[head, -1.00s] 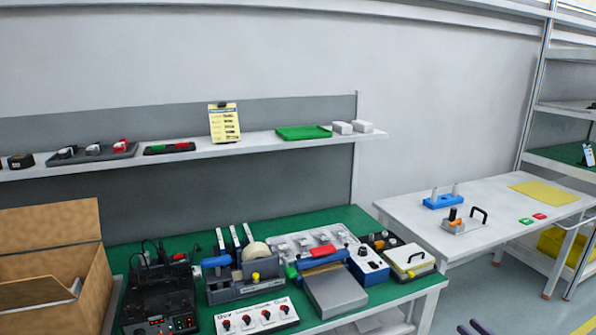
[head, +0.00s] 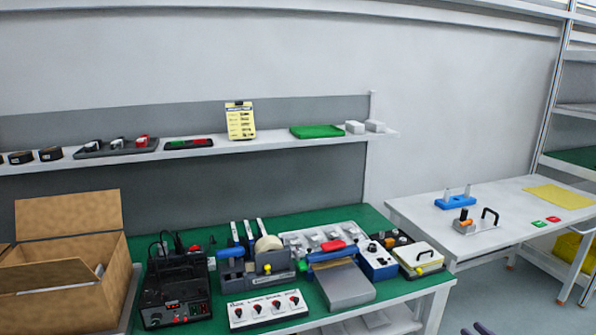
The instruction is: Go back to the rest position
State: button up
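My gripper is not clearly in the head view. A small dark piece (head: 477,328) shows at the bottom edge, right of the bench, and I cannot tell which part it is. The green-topped bench (head: 215,318) holds a black device (head: 175,290), a tape dispenser (head: 255,262), a white box with red knobs (head: 268,309) and a grey flat-topped unit with a blue handle (head: 343,286). Nothing is seen being held.
An open cardboard box (head: 70,262) stands at the left. A shelf (head: 270,144) runs along the wall. A white table (head: 490,240) with a blue fixture (head: 455,202) stands at the right, with a rack (head: 575,110) behind it. Floor shows at the lower right.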

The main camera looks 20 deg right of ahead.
jog(key=w+a+f+n+g+y, duration=0.2)
jog(key=w+a+f+y, duration=0.15)
jog(key=w+a, duration=0.55)
jog(key=w+a+f+n+g+y, duration=0.1)
jog(key=w+a+f+n+y, duration=0.25)
jog(key=a, duration=0.85)
jog(key=a+f+n+g+y, duration=0.1)
jog(key=a+f+n+g, duration=0.2)
jog(key=a, duration=0.5)
jog(key=a+f+g+y, duration=0.1)
jog(key=a+f+g, duration=0.2)
jog(key=a+f, duration=0.35)
jog(key=a+f+n+g+y, duration=0.1)
jog(key=a+f+n+g, duration=0.15)
jog(key=a, duration=0.65)
jog(key=s+a+f+n+g+h, duration=0.3)
jog(key=s+a+f+n+g, duration=0.6)
jog(key=s+a+f, duration=0.6)
jog(key=s+d+f+n+g+h, duration=0.1)
jog(key=s+d+f+n+h, duration=0.2)
jog(key=d+n, duration=0.3)
jog(key=s+d+f+n+g+h, duration=0.2)
jog(key=s+d+n+h, duration=0.3)
jog(key=n, duration=0.4)
jog(key=shift+s+d+f+h, duration=0.4)
jog(key=shift+s+d+f, duration=0.4)
jog(key=shift+d+f, duration=0.1)
